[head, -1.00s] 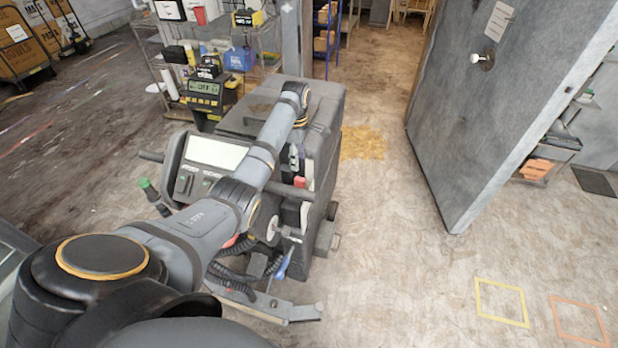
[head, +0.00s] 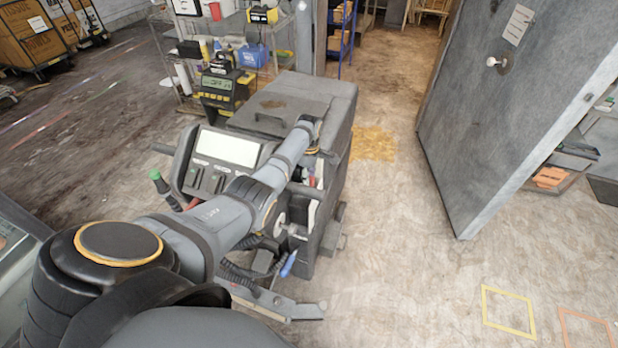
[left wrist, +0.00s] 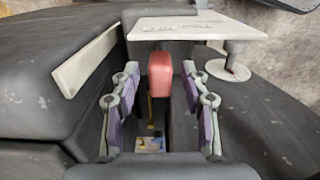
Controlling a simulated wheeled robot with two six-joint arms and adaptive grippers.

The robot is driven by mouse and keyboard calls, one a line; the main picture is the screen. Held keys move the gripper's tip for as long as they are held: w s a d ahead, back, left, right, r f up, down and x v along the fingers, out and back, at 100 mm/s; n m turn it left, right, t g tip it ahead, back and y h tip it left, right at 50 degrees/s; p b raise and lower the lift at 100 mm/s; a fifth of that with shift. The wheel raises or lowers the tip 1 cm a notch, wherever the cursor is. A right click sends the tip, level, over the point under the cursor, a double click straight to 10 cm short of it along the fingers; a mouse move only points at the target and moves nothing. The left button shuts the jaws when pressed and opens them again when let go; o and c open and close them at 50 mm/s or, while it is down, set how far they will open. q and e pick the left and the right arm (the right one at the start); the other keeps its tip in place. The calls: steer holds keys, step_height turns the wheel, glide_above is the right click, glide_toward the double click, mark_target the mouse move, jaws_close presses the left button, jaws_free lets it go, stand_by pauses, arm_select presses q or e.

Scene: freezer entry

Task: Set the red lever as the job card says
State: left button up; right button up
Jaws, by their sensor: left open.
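The red lever (left wrist: 160,75) shows in the left wrist view as a rounded red grip standing in a dark slot. My left gripper (left wrist: 161,100) is open, with one finger on each side of the lever; I cannot tell whether either finger touches it. In the head view my left gripper (head: 313,168) is at the right side of a grey floor machine (head: 335,105), and the lever is mostly hidden there. A pale plate (left wrist: 195,27) with small marks lies beyond the lever; I cannot read it. My right gripper is out of view.
A heavy grey door (head: 500,110) stands open at right, with clear floor between.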

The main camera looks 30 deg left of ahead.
arm_select(q)
jaws_close()
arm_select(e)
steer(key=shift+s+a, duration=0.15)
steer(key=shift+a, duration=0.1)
